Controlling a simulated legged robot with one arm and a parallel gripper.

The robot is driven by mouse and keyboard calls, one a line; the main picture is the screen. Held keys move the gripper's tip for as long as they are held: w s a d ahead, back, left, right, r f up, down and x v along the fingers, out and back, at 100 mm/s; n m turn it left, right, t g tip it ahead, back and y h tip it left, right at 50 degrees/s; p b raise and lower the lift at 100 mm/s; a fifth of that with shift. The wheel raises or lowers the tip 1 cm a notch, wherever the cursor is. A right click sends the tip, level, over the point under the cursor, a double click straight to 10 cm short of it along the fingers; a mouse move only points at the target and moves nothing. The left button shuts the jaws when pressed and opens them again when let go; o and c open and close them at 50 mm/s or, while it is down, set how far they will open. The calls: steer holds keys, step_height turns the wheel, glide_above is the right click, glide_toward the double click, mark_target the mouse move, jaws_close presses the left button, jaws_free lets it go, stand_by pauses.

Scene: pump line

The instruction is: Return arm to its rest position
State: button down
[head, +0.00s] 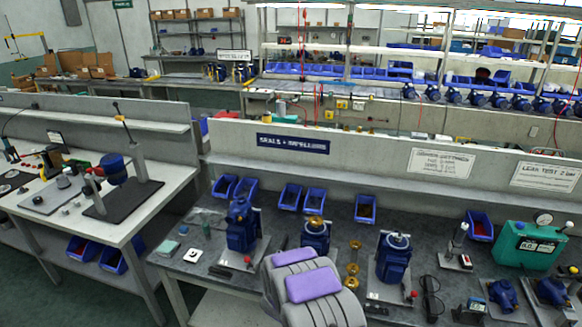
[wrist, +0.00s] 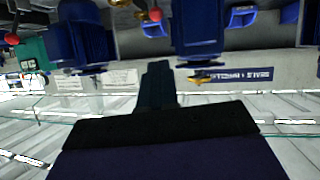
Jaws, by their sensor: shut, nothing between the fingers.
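My gripper (wrist: 157,72) shows in the wrist view as a dark block with a narrow dark finger shape pointing up the picture. It is shut, with nothing held. The wrist view is upside down, with the bench and pumps along its top edge. In the head view, a grey part with purple pads at the bottom middle is my own arm, in front of the bench (head: 205,283). The gripper itself is not visible there.
Blue pumps (head: 241,228), (head: 316,236) and (head: 393,258) stand on the bench close to my arm. Brass parts (head: 352,268) stand between them. A green leak tester (head: 528,246) sits at right. Blue bins (head: 290,196) line the back. A second bench (head: 160,188) is at left.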

steer(key=s+a+r+n+g+y, duration=0.2)
steer(key=s+a+r+y, duration=0.2)
steer(key=a+r+y, duration=0.5)
steer(key=s+d+r+n+g+b, duration=0.15)
steer(key=s+r+g, duration=0.25)
steer(key=s+r, duration=0.6)
steer(key=s+d+r+g, duration=0.2)
steer(key=s+d, duration=0.1)
steer(key=s, duration=0.9)
steer(key=s+d+r+n+g+h+b, duration=0.1)
steer(key=s+d+r+g, duration=0.1)
steer(key=s, duration=1.1)
steer(key=s+d+r+g+h, duration=0.1)
steer(key=s+d+r+g, duration=0.1)
steer(key=s, duration=1.1)
steer(key=shift+d+r+g+b, duration=0.35)
steer(key=shift+d+g, duration=0.25)
steer(key=shift+d, duration=0.25)
steer(key=shift+d+n, duration=0.25)
steer(key=shift+d, duration=0.05)
